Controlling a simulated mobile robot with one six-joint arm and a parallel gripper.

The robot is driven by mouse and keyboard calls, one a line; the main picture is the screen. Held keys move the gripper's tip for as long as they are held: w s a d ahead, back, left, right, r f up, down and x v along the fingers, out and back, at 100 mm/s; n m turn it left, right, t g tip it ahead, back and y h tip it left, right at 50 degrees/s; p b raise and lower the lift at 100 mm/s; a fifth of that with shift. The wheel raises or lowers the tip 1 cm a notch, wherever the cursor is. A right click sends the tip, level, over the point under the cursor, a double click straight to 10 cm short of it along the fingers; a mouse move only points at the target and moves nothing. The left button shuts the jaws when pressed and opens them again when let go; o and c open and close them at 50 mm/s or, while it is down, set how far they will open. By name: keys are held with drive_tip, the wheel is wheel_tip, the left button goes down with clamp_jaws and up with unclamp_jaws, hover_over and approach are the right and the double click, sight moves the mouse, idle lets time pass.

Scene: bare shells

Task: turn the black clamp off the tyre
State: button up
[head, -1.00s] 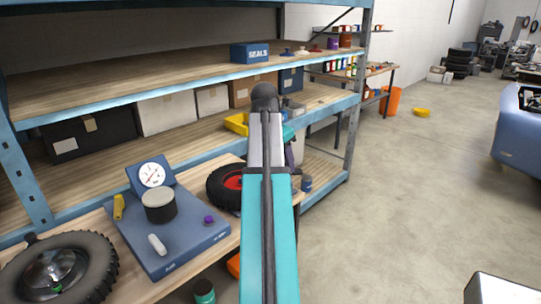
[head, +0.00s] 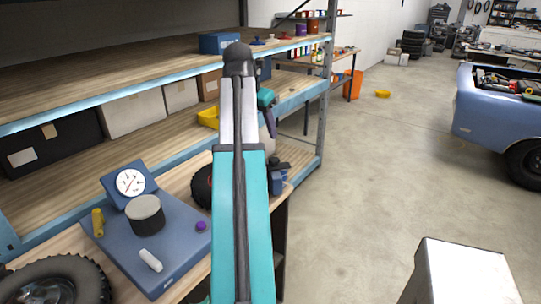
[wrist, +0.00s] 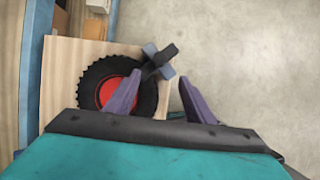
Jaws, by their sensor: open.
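The small tyre with a red hub (wrist: 104,93) lies at the edge of a wooden bench top in the wrist view. In the head view the tyre (head: 202,187) is mostly hidden behind my arm. The black clamp (wrist: 161,57), with blue-grey parts, sits at the tyre's upper right edge. It seems to show in the head view (head: 281,165) just right of my arm. My gripper (wrist: 160,80) is open, its purple fingers apart with nothing between them. The left finger overlaps the tyre in the picture, and the clamp lies just beyond the fingertips.
The bench also holds a blue scale (head: 166,230) and a larger tyre (head: 60,280) at the left. Shelving (head: 110,65) stands behind, with a yellow bin (head: 208,117). A white block (head: 460,272) stands at lower right.

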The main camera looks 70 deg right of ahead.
sight(274, 160)
drive_tip(key=shift+f, duration=0.1)
drive_tip(key=shift+p+x, duration=1.45)
drive_tip(key=shift+x, duration=5.4)
